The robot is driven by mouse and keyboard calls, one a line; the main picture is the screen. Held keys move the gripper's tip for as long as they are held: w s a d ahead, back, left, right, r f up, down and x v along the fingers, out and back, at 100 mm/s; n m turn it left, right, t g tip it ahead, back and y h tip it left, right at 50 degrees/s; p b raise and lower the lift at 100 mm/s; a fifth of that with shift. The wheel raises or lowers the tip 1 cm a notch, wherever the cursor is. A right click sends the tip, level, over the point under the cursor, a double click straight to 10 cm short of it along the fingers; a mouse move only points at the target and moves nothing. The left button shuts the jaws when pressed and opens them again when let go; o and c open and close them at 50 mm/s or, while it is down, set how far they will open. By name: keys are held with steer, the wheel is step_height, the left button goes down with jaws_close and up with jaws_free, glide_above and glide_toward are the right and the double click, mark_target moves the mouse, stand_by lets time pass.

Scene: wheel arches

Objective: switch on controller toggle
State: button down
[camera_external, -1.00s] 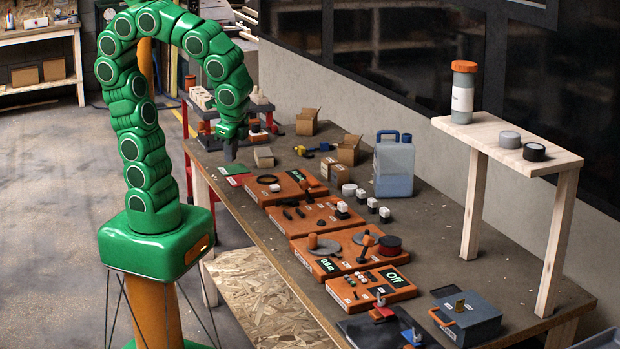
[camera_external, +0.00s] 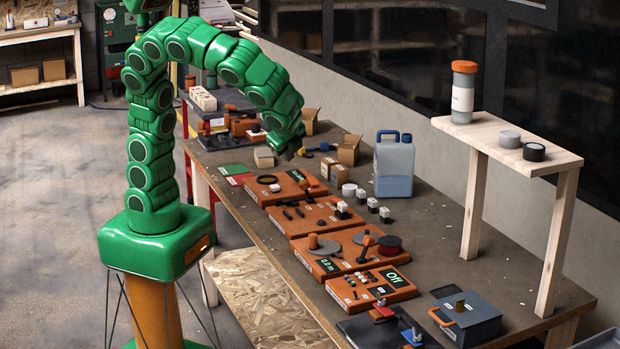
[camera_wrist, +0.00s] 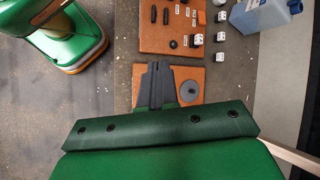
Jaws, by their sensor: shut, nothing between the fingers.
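The orange controller board (camera_external: 345,295) lies near the front end of the bench. It has a small dark display reading "Off" (camera_external: 394,278) and a group of small knobs or switches (camera_external: 366,279); which one is the toggle is too small to tell. My gripper (camera_external: 288,153) is shut and empty, above the far part of the bench, well away from that board. In the wrist view my dark, closed fingers (camera_wrist: 157,68) point over the boards. The "Off" display is not visible there.
Other orange boards (camera_external: 290,187) with discs and small parts lie between my gripper and the controller board. A blue-tinted jug (camera_external: 394,167) and a wooden shelf (camera_external: 490,130) stand to the right. A grey box (camera_external: 468,318) sits at the front end.

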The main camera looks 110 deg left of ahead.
steer(key=w+d+f+m+t+y, duration=0.1)
steer(key=w+d+f+m+y, duration=0.2)
steer(key=w+d, duration=0.45)
steer(key=w+d+f+m+t+y, duration=0.1)
steer(key=w+d+f+m+t, duration=0.1)
steer(key=w+d+f+m, duration=0.5)
steer(key=w+d+f+m+t, duration=0.2)
steer(key=d+f, duration=0.4)
steer(key=d, duration=0.4)
steer(key=w+d+f+m+t, duration=0.2)
steer(key=d+f, duration=0.4)
steer(key=d, duration=0.4)
steer(key=shift+w+d+m+t, duration=0.3)
steer(key=shift+w+m, duration=0.15)
steer(key=shift+m, duration=0.35)
glide_toward(355, 296)
steer(key=f, duration=0.2)
steer(key=w+f, duration=0.1)
steer(key=shift+a+f, duration=0.3)
steer(key=a, duration=0.1)
steer(key=a+r, duration=0.1)
steer(key=shift+w+a, duration=0.3)
steer(key=shift+w, duration=0.1)
steer(key=shift+w+a, duration=0.15)
steer(key=shift+a, duration=0.4)
